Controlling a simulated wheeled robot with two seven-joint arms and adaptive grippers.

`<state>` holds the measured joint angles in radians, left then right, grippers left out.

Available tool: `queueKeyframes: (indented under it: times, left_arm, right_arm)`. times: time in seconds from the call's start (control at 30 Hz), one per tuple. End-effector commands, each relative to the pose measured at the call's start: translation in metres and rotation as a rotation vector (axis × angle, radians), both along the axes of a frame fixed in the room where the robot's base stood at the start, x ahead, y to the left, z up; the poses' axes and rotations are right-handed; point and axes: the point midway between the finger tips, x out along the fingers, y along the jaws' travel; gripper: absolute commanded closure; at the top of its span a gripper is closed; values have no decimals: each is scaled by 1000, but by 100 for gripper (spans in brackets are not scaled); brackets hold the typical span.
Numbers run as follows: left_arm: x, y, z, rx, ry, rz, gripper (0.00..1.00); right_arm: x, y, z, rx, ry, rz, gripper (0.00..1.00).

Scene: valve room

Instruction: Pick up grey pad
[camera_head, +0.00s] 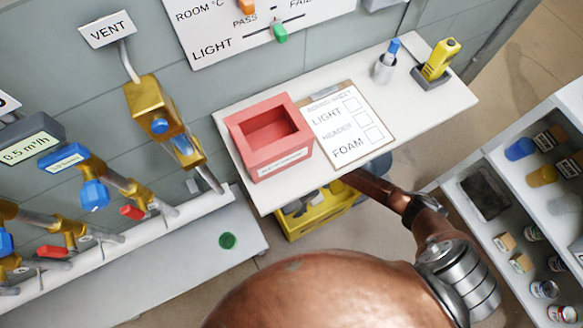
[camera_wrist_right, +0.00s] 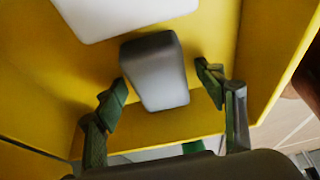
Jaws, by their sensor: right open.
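A grey block with rounded edges, which looks like the grey pad (camera_wrist_right: 157,75), is inside a yellow container in the right wrist view. My right gripper (camera_wrist_right: 164,84) is open, with one finger on each side of the pad and a visible gap to each. In the head view my right arm reaches under the front edge of the white table, and its fingers are hidden there. The yellow crate (camera_head: 307,222) shows below that table, partly covered by it. My left gripper is not in view.
A white object (camera_wrist_right: 125,12) lies beside the pad, and the yellow wall (camera_wrist_right: 275,60) stands close on the right. The white table (camera_head: 425,108) overhangs the crate and holds a red box (camera_head: 262,167) and a clipboard (camera_head: 322,150). A shelf unit (camera_head: 520,190) stands right.

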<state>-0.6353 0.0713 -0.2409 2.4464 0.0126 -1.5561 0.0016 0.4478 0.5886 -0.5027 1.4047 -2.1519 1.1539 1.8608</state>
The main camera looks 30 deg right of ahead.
Motion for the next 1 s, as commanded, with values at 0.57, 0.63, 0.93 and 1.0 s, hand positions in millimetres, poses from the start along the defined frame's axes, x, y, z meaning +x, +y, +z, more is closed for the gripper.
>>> queueKeyframes:
  times: [0.57, 0.63, 0.93, 1.0]
  left_arm:
    - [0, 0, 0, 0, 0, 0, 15]
    - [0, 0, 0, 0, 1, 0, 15]
    - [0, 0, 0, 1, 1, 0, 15]
    - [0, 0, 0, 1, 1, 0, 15]
  right_arm:
    - [0, 0, -1, -1, 1, 1, 54]
    - [0, 0, -1, -1, 1, 1, 59]
    - [0, -1, -2, -2, 0, 1, 80]
    - [0, -1, -2, -3, 0, 1, 83]
